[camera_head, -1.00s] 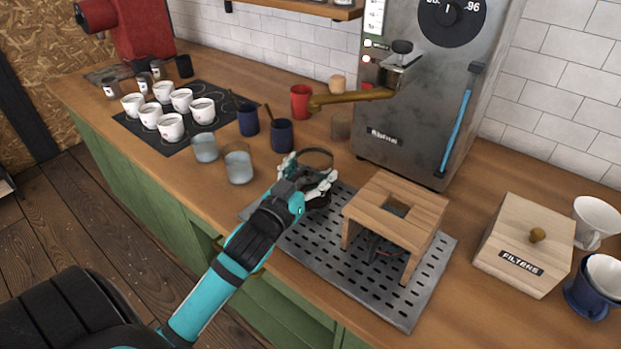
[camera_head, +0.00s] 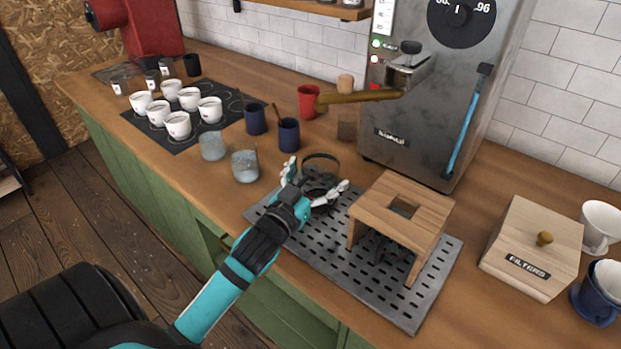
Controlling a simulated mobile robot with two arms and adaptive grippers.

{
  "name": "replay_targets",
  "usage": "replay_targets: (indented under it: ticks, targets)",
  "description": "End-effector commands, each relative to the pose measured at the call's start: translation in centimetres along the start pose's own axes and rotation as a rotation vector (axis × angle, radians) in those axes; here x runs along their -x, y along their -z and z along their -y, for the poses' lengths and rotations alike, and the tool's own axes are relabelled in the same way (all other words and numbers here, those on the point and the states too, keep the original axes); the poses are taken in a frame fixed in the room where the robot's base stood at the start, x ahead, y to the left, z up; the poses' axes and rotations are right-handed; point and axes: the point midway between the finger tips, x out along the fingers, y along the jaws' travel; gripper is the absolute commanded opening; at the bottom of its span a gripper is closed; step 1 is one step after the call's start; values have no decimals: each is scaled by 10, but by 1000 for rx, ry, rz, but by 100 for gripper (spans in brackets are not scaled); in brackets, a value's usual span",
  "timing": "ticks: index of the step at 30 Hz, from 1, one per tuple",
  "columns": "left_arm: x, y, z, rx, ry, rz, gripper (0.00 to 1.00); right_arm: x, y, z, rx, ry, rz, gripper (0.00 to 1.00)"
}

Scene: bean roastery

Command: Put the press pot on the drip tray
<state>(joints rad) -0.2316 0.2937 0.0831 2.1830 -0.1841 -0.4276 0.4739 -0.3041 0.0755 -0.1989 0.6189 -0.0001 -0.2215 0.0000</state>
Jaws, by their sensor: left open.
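The press pot (camera_head: 321,157), dark-rimmed and see-through, stands upright at the far left end of the grey slotted drip tray (camera_head: 328,252). Its lower part is largely hidden behind my left gripper, so I cannot see exactly how its base meets the tray. My left gripper (camera_head: 316,173) is open, its pale fingertips spread wide on the near side of the pot, one to its left and one to its right. Whether a finger touches the pot is unclear. My right gripper is out of view.
A wooden stand (camera_head: 404,208) occupies the tray's right part. Glass cups (camera_head: 245,167) and blue mugs (camera_head: 289,135) stand left of the pot. The steel machine (camera_head: 425,120) rises behind, and a filters box (camera_head: 531,248) is at right.

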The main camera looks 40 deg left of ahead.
Motion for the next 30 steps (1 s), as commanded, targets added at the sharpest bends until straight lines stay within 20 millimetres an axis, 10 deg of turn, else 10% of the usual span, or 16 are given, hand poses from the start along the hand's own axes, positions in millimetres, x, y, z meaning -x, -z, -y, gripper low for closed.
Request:
replay_targets:
  ticks: [18, 30]
  targets:
    - [104, -2, 0, 0, 0, 2, 98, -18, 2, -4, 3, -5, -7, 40]
    - [120, 1, 0, 0, 0, -2, 98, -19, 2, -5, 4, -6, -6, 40]
